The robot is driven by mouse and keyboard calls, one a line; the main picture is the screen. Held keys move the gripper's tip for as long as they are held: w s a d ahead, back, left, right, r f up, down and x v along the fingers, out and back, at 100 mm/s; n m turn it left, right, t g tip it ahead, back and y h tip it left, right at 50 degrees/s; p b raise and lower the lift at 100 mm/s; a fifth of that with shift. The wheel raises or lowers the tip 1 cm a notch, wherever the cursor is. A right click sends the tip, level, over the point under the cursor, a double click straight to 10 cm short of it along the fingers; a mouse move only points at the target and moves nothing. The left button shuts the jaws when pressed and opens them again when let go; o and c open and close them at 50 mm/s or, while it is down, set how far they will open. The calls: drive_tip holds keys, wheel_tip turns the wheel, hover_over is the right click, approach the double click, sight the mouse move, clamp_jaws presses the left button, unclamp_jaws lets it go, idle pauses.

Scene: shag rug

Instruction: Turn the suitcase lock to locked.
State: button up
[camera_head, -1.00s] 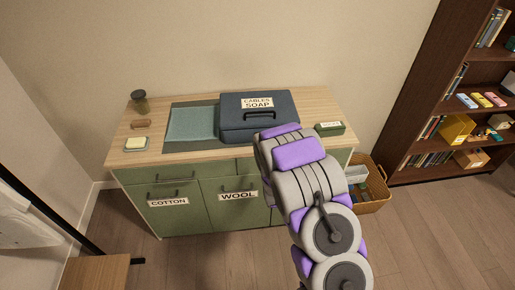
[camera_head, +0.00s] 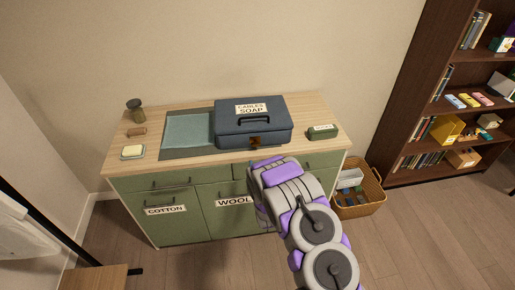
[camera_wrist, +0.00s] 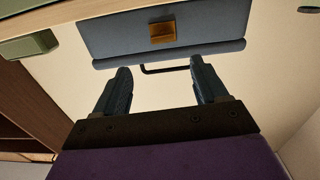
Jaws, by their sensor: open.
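The closed blue suitcase (camera_head: 232,128) lies on the cabinet top, with a dark handle on its lid and a white label reading CABLES SOAP. Its brass lock (camera_head: 260,142) is on the front face, above my arm. In the wrist view, which looks upside down, the suitcase (camera_wrist: 105,35) shows near the top with the brass lock (camera_wrist: 162,32) in its face. Which way the lock is turned I cannot tell. My gripper (camera_wrist: 162,88) is open and empty, its two dark fingers apart from the lock. In the head view my arm hides the fingers.
The green cabinet (camera_head: 130,182) has a wooden top holding a jar (camera_head: 136,110), a soap dish (camera_head: 133,152), a brown roll (camera_head: 136,132) and a small green box (camera_head: 323,132). A basket (camera_head: 362,205) and a bookshelf (camera_head: 415,150) stand right.

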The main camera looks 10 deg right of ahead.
sight(256, 146)
drive_tip(key=w+b, duration=0.1)
drive_tip(key=w, duration=0.8)
drive_tip(key=shift+w, duration=0.3)
drive_tip(key=shift+w+b, duration=0.4)
drive_tip(key=shift+w, duration=0.35)
drive_tip(key=shift+w+a, duration=0.15)
drive_tip(key=shift+a, duration=0.05)
drive_tip(key=c, duration=1.1)
